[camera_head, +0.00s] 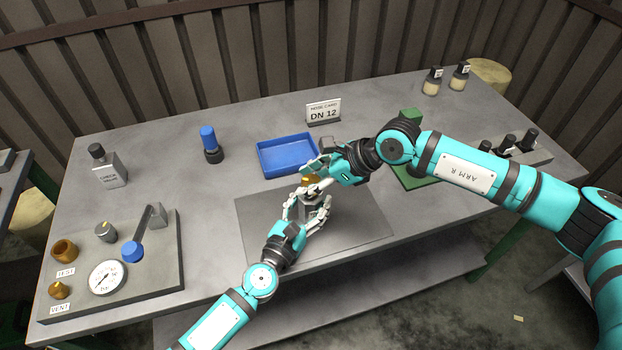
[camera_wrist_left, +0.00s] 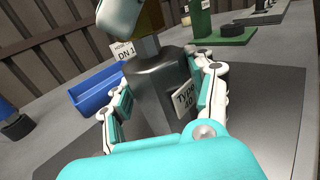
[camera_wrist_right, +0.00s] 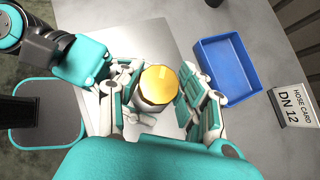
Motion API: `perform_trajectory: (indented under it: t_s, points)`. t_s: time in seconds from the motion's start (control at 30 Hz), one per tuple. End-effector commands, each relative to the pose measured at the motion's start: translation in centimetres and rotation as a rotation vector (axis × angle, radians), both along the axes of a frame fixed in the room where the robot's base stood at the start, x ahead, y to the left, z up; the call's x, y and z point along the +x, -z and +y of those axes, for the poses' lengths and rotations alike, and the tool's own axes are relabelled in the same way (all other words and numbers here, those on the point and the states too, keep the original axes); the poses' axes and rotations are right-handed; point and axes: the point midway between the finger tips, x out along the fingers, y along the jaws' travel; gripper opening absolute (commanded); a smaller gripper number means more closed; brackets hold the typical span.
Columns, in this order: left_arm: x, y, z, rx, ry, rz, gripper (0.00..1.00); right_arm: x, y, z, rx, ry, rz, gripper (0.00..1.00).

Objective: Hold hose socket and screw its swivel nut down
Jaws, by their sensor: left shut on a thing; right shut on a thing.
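The hose socket (camera_wrist_left: 158,88) is a dark grey metal body with a "Type 40" label, upright over the dark mat. My left gripper (camera_head: 307,207) is shut around this body from the front. The swivel nut (camera_wrist_right: 158,84) is a brass-coloured round piece on top of the socket, seen from above in the right wrist view. My right gripper (camera_head: 318,174) is shut on the nut, with a finger on each side. In the head view the nut shows only as a small brass patch (camera_head: 308,181) between the grippers.
A blue tray (camera_head: 288,170) lies just behind the grippers, with a "DN 12" hose card (camera_head: 323,111) behind it. A green stand (camera_head: 411,178) is to the right. A gauge panel (camera_head: 150,290) fills the left front. The dark mat (camera_head: 260,225) is otherwise clear.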

Motion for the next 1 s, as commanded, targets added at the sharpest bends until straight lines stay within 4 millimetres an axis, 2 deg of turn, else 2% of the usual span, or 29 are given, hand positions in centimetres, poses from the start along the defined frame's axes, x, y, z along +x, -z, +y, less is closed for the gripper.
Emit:
perform_trajectory:
  t_s: [1.0]
  points:
    - [-0.06,-0.04,-0.10,0.001,0.003,-0.002,0.01,0.01,-0.15,0.21,-0.001,0.960,-0.003,0.05]
